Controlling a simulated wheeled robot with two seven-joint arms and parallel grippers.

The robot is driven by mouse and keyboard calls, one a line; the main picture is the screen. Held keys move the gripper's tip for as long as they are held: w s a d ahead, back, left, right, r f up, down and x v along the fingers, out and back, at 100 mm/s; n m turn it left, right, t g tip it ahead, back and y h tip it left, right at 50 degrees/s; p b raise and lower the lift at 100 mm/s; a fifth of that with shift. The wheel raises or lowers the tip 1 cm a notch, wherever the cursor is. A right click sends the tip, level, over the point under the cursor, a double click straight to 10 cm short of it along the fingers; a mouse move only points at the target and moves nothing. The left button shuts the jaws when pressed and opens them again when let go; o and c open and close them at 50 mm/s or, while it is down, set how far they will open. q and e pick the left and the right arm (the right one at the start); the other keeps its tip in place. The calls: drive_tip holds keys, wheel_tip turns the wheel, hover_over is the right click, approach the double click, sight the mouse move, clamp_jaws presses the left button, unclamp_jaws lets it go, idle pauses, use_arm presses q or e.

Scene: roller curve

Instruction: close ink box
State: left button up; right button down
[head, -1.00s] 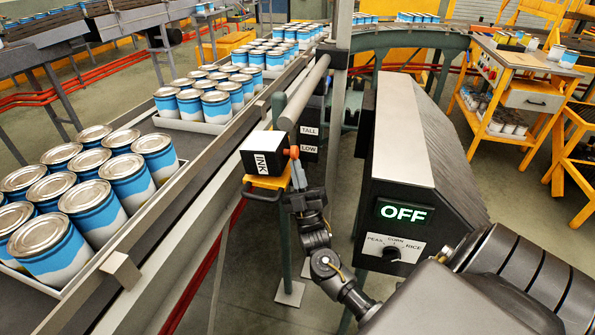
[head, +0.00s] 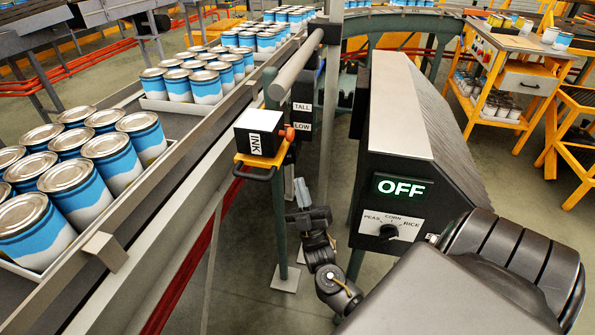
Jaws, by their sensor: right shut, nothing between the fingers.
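The ink box (head: 262,136) is a black box with a white top and a white INK label, standing on a yellow bracket beside the conveyor. Its white top lies flat over the black body and looks shut. An orange-red knob (head: 289,133) shows at its right side. My right gripper (head: 301,190) is below and to the right of the box, apart from it, shut and empty, with its fingers pointing up. My left gripper is not in view.
A sloped control box (head: 405,150) with an OFF display and a PEAS/CORN/RICE dial stands close right of my right gripper. A grey rail (head: 296,68) and TALL/LOW labels are behind the ink box. Trays of blue cans (head: 110,160) fill the conveyor at left.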

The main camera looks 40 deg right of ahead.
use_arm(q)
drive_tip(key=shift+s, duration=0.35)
